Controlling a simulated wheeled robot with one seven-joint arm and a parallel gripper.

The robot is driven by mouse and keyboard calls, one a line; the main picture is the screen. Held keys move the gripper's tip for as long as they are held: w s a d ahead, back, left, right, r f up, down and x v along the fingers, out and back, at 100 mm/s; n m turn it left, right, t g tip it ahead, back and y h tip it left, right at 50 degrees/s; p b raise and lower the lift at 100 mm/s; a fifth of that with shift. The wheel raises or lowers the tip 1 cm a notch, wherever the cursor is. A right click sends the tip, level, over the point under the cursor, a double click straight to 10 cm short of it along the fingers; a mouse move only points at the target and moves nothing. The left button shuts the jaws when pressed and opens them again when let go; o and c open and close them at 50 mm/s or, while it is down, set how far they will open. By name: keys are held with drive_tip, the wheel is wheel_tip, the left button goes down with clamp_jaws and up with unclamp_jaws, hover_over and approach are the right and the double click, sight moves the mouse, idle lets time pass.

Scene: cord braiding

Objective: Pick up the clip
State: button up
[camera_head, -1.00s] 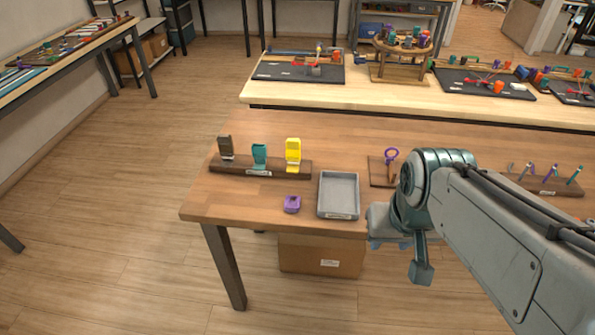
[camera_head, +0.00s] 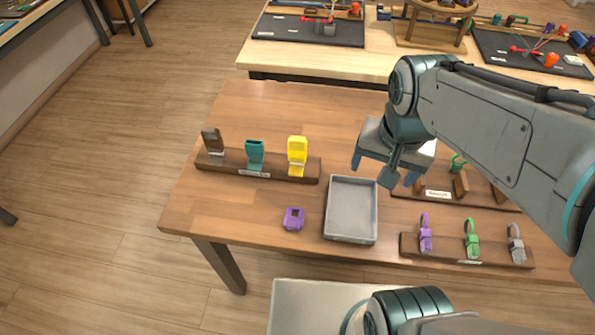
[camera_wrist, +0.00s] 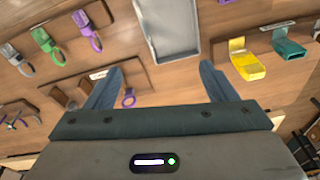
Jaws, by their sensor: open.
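A loose purple clip-like piece (camera_head: 293,218) lies on the wooden table, left of the grey tray. A brown clip (camera_head: 212,141), a teal clip (camera_head: 255,154) and a yellow clip (camera_head: 297,150) stand in a dark wooden rack (camera_head: 225,166) behind it. In the wrist view the yellow (camera_wrist: 245,62) and teal (camera_wrist: 289,49) ones show at the right. My gripper (camera_head: 383,170) is open and empty, above the table by the tray's back right corner. In the wrist view its fingers (camera_wrist: 162,72) are wide apart.
The empty grey tray (camera_head: 350,238) stands mid-table. At its right, a rack (camera_head: 440,252) holds purple, green and grey pieces with loops. Another rack (camera_head: 405,193) is partly hidden by my arm. The table's left front corner is clear.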

drive_tip(key=w+a+f+m+g+h+b, duration=0.1)
drive_tip(key=w+a+f+m, duration=0.1)
drive_tip(key=a+m, duration=0.25)
drive_tip(key=w+a+f+m+g+h+b, duration=0.1)
drive_tip(key=a+f+m, duration=0.1)
drive_tip(key=a+m, duration=0.3)
drive_tip(key=m+h+b, duration=0.2)
drive_tip(key=m+h, duration=0.1)
drive_tip(key=m, duration=0.3)
approach(293, 216)
drive_tip(key=d+f, duration=0.2)
drive_tip(key=shift+w+d+f, duration=0.1)
drive_tip(key=shift+w+f, duration=0.15)
drive_tip(key=shift+f, duration=0.05)
drive_tip(key=x, duration=0.5)
drive_tip(key=shift+s+a+f, duration=0.15)
drive_tip(key=shift+s+a, duration=0.1)
drive_tip(key=shift+a, duration=0.05)
drive_tip(key=shift+y, duration=0.3)
drive_tip(key=c, duration=1.1)
